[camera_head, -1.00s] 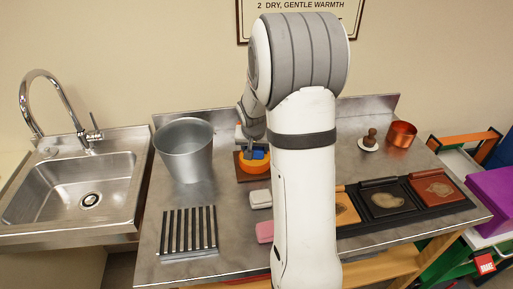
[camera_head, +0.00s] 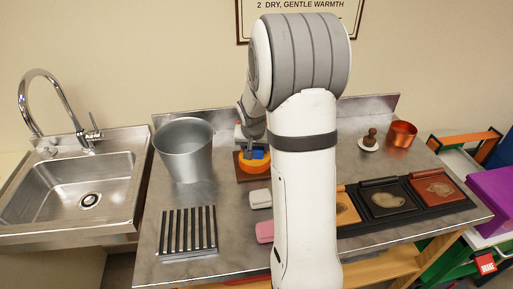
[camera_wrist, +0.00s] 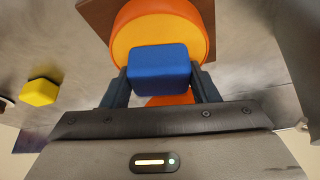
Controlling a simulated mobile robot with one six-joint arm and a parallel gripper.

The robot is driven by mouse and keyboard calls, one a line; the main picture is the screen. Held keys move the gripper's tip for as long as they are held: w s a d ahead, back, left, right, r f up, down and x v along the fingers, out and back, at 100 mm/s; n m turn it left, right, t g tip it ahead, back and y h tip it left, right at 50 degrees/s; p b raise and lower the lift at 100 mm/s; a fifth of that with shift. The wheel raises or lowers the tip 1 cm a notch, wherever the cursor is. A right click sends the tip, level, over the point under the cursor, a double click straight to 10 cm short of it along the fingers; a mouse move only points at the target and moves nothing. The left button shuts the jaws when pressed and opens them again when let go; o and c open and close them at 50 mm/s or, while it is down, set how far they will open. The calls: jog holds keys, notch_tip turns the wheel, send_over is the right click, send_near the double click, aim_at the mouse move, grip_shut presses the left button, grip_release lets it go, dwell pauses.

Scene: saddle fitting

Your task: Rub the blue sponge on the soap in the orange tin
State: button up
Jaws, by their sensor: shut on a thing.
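The blue sponge (camera_wrist: 159,70) is held between the two fingers of my gripper (camera_wrist: 160,85) in the wrist view. It also shows small in the head view (camera_head: 259,154). The orange tin (camera_wrist: 197,22) is round, with a yellow-orange inside, and sits on a brown board (camera_head: 240,173). The tin also shows in the head view (camera_head: 252,167). The sponge is over the tin and overlaps its opening; I cannot tell whether it touches the soap. My arm hides the right part of the tin in the head view.
A metal bucket (camera_head: 184,150) stands left of the tin, with a slatted rack (camera_head: 188,231) in front. White (camera_head: 260,198) and pink (camera_head: 265,232) blocks lie near my arm. A sink (camera_head: 75,190) is at left.

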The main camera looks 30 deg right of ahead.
jog(key=shift+f, duration=0.1)
dwell(0.3)
jog(key=shift+r+p, duration=2.05)
jog(key=shift+r, duration=1.55)
